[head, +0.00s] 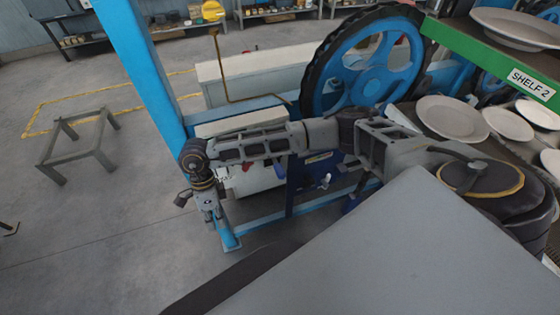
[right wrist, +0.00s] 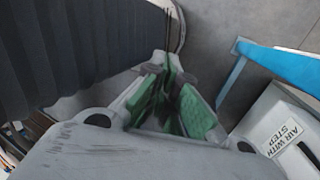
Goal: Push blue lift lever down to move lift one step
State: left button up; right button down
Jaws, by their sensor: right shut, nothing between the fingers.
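My right arm reaches left across the head view, and its gripper (head: 208,210) hangs downward in front of the foot of the upright blue post (head: 150,70). In the right wrist view the gripper (right wrist: 166,68) shows its green finger pads; it is shut and empty. A blue bar (right wrist: 285,66) lies to the right of the fingers there, apart from them. I cannot pick out the blue lift lever for certain; my arm hides part of the machine's lower front. My left gripper is not in view.
A large blue wheel with a black rim (head: 372,65) stands behind my arm. Plates (head: 452,118) sit on racks at the right, by a green shelf edge (head: 500,58). A labelled white box (right wrist: 275,125) is close to my right gripper. Open floor (head: 90,225) lies left.

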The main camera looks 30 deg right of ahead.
jog(key=w+d+r+h, duration=0.1)
jog(key=w+d+h, duration=0.2)
jog(key=d, duration=0.4)
jog(key=w+d+r+h, duration=0.2)
jog(key=d, duration=0.5)
jog(key=w+d+r+m+t+h, duration=0.1)
jog(key=w+d+h, duration=0.2)
jog(key=d, duration=0.4)
jog(key=shift+w+r+h, duration=0.25)
jog(key=shift+w+h, duration=0.05)
jog(key=shift+d+f, duration=0.15)
